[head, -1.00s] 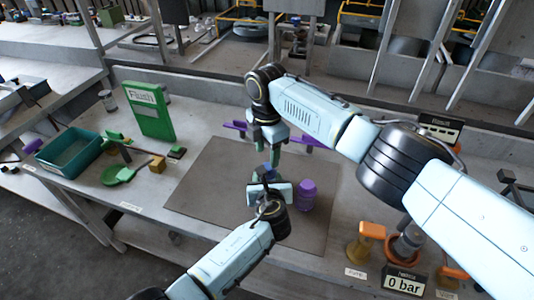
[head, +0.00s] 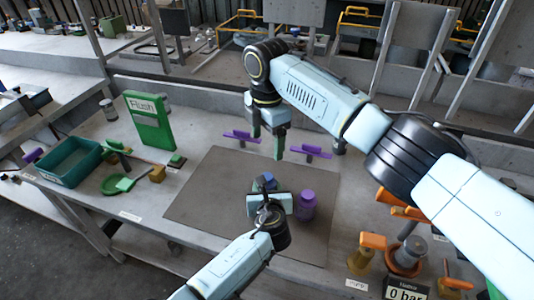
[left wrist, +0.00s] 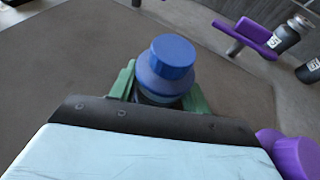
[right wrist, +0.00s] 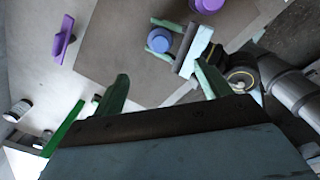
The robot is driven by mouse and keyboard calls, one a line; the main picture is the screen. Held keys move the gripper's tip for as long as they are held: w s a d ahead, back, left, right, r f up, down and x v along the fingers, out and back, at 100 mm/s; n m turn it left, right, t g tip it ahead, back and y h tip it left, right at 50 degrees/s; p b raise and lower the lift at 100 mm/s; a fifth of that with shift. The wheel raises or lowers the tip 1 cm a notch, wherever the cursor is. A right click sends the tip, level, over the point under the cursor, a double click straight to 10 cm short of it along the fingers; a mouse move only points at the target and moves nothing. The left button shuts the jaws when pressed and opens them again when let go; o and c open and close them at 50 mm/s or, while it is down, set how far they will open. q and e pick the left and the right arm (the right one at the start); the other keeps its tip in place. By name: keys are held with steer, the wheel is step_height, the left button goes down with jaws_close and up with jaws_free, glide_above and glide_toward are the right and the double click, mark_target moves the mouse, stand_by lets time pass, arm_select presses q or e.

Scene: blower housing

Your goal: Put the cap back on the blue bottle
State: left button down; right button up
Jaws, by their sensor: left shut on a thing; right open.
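The blue bottle (head: 265,182) stands on the dark mat (head: 205,190), with my left gripper (head: 272,196) shut around it. In the left wrist view a round blue cap (left wrist: 171,57) sits on top of the bottle between the green fingers; it looks level, but I cannot tell how tight it is. The bottle's lower body is hidden by the gripper. My right gripper (head: 267,140) is open and empty, above and behind the bottle; the right wrist view looks down on the cap (right wrist: 159,40) beyond its spread fingers (right wrist: 165,82).
A purple bottle (head: 305,206) stands close to the right of my left gripper. Purple-handled valves (head: 240,136) lie behind the mat. A green sign (head: 150,122), a teal tray (head: 68,162) and a green scoop (head: 122,184) are at left. Orange-handled fittings (head: 373,241) stand at right.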

steer(key=shift+r, duration=2.4)
arm_select(q)
steer(key=c, duration=0.6)
jaws_free()
steer(key=shift+s, duration=0.1)
steer(key=p+v, duration=0.4)
steer(key=v, duration=0.9)
steer(key=shift+s+a, duration=0.1)
steer(key=shift+s, duration=0.05)
arm_select(e)
step_height(320, 180, up, 4)
